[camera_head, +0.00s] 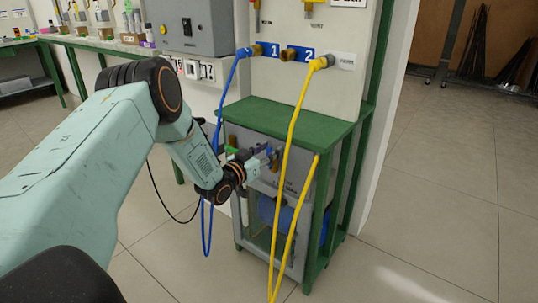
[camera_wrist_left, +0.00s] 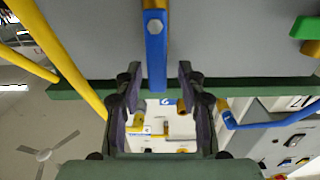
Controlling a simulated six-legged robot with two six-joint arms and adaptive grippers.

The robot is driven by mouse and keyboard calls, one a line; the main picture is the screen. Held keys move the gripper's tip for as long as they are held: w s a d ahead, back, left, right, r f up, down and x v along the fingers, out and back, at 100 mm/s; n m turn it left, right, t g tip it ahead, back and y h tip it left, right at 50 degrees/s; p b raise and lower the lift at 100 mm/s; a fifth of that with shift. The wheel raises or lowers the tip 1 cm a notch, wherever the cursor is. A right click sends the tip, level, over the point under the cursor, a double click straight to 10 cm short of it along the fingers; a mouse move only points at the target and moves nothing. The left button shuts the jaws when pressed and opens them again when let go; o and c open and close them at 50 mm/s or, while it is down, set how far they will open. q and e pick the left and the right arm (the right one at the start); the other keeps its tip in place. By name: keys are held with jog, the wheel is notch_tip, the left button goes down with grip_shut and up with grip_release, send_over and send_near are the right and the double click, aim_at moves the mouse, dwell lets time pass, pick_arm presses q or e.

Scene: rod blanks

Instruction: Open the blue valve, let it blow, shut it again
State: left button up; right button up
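The blue valve's flat lever (camera_wrist_left: 156,60) hangs from a bolt on the grey panel in the left wrist view. Its free end reaches in between my gripper's fingers. My left gripper (camera_wrist_left: 158,70) is open, with a visible gap on each side of the lever. In the head view my left gripper (camera_head: 264,158) is at the grey panel under the green bench top, and it partly hides the valve there. My right gripper is not in view.
A green-handled valve (camera_wrist_left: 306,28) sits beside the blue one. A yellow hose (camera_head: 292,130) hangs in front of the green bench (camera_head: 290,116), close to my gripper's right. A blue hose (camera_head: 217,130) hangs on the left. Open floor lies to the right.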

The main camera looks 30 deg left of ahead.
pick_arm(q)
jog(key=shift+d, duration=0.15)
grip_shut()
dwell(0.4)
